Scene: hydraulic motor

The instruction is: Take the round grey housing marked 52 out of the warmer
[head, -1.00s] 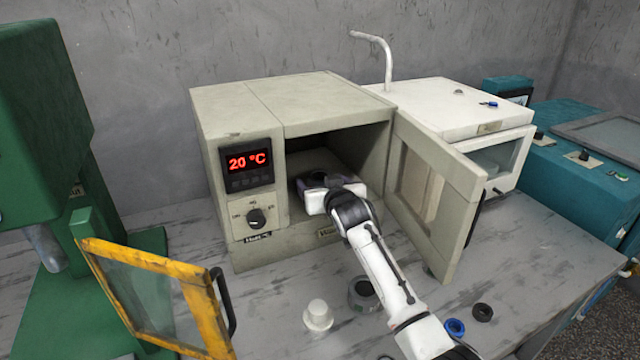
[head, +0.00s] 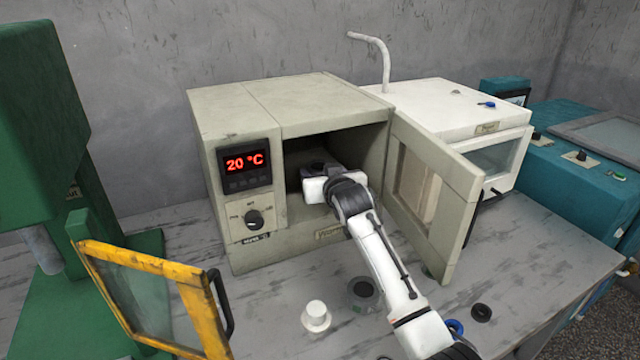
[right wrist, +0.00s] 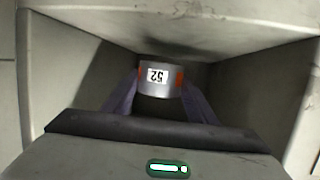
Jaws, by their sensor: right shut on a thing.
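The beige warmer (head: 325,100) stands with its door (head: 432,195) swung open to the right. My right gripper (head: 318,172) reaches through the opening into its chamber. In the right wrist view, the round grey housing (right wrist: 158,80) shows its white label with 52, upside down in the picture. My right gripper (right wrist: 160,92) is shut on it, with a finger at each side. In the head view my wrist hides most of the housing. My left gripper is out of view.
On the bench in front of the warmer are a white flanged part (head: 316,316), a grey ring-shaped part (head: 363,292), a blue ring (head: 455,327) and a black ring (head: 481,312). A yellow-framed guard (head: 150,295) stands at the left. A white box-shaped machine (head: 460,115) stands right of the warmer.

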